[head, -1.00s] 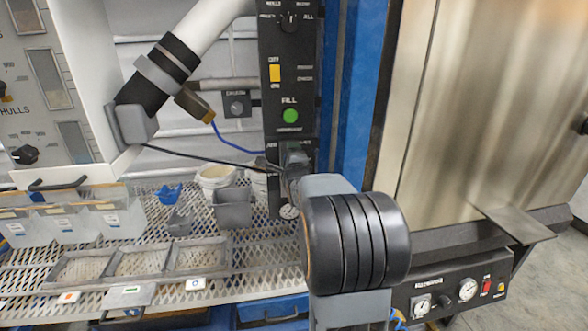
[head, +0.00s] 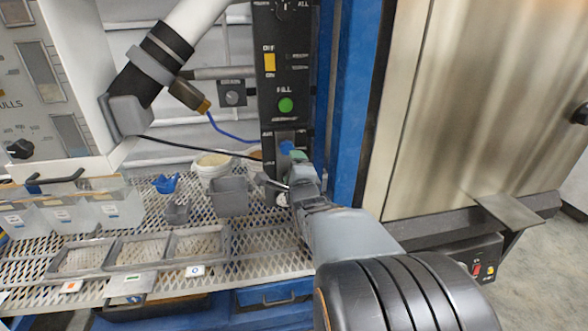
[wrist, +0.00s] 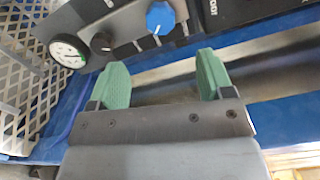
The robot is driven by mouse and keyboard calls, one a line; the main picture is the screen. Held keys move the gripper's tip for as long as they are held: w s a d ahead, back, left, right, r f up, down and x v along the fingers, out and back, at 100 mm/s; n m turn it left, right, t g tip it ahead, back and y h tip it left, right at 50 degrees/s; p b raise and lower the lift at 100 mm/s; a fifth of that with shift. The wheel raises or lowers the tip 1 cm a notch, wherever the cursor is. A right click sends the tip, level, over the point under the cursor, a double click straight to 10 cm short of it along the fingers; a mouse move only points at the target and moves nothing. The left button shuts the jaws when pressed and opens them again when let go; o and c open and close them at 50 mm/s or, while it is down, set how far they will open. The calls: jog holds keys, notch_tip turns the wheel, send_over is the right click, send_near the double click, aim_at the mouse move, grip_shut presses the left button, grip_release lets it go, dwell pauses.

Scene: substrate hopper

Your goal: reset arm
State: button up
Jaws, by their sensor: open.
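My gripper (head: 289,158) is in front of the lower part of the black control panel (head: 284,135) in the head view, partly hidden by my own wrist. In the wrist view my gripper (wrist: 161,72) shows two green fingers spread wide apart, with nothing between them. Beyond the fingertips are a blue knob (wrist: 160,17), a black knob (wrist: 101,43) and a round white gauge (wrist: 67,50). The fingers look apart from all of these. My arm reaches from the lower right of the head view.
The panel bears a green FILL button (head: 286,105) and a yellow switch (head: 269,62). A mesh shelf (head: 262,240) at left holds a grey bin (head: 230,197), trays, a blue scoop (head: 165,184) and tubs. A metal ledge (head: 512,213) juts out at right.

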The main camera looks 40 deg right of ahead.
dwell(0.4)
jog(key=s+a+r+n+g+y+p, duration=0.2)
jog(key=a+r+n+g+y+p, duration=0.3)
jog(key=a+r+n+p, duration=0.8)
jog(key=s+a+r+n+g+y+p, duration=0.2)
jog(key=s+a+n+g+p, duration=0.5)
jog(key=s+n+p, duration=0.4)
jog(key=a+r+n+p, duration=0.1)
jog(key=p, duration=0.2)
jog(key=shift+s+a+r+n+g+y, duration=0.2)
jog(key=shift+s+n+g+y, duration=0.1)
jog(key=shift+n+y, duration=0.1)
